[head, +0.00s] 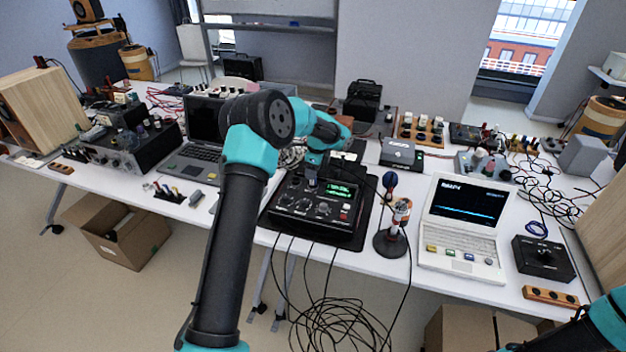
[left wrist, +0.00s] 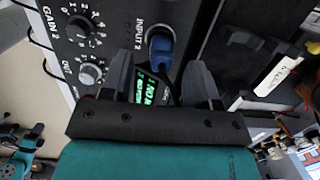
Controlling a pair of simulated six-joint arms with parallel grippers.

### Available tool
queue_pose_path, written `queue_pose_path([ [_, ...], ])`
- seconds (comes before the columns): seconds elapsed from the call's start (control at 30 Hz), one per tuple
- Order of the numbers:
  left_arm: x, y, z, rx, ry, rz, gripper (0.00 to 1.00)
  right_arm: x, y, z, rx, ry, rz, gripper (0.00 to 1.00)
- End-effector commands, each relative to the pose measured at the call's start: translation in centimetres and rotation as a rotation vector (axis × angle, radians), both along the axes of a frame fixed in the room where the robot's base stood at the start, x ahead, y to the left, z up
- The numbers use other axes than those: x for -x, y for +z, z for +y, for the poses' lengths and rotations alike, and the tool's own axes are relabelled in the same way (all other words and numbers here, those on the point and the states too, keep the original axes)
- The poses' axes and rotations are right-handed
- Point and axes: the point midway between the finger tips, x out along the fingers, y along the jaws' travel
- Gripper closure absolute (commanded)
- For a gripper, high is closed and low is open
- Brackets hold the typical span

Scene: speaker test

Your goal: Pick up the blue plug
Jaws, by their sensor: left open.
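The blue plug (left wrist: 160,48) sits in the panel of a black device (left wrist: 110,22), beside the label INPUT 2, in the left wrist view. My left gripper (left wrist: 160,66) is open, with one dark finger on each side of the plug's line. The plug lies at or just beyond the fingertips and does not look gripped. In the head view my left gripper (head: 312,180) is over the back part of the black device (head: 318,207); I cannot make out the plug there. My right gripper is out of frame; only part of that arm shows at lower right.
A dark laptop (head: 195,150) stands to the left. Black cables (head: 330,320) hang off the table's front edge.

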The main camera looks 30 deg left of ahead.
Motion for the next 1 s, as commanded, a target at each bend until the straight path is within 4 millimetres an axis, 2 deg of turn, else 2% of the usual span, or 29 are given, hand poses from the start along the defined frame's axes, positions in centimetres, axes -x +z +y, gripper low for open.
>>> queue_pose_path([
  [0.2,-0.1,-3.1,0.4,0.000,0.001,0.003,0.45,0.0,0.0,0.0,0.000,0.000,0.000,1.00],
  [0.3,-0.1,-3.9,0.5,0.000,0.001,0.002,0.45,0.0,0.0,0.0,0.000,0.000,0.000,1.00],
  [0.8,-0.1,-4.1,0.5,0.000,0.000,0.000,0.45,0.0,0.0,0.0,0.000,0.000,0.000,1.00],
  [1.0,-0.1,-4.0,0.5,0.000,0.000,0.000,0.62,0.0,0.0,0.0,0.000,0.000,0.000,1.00],
])
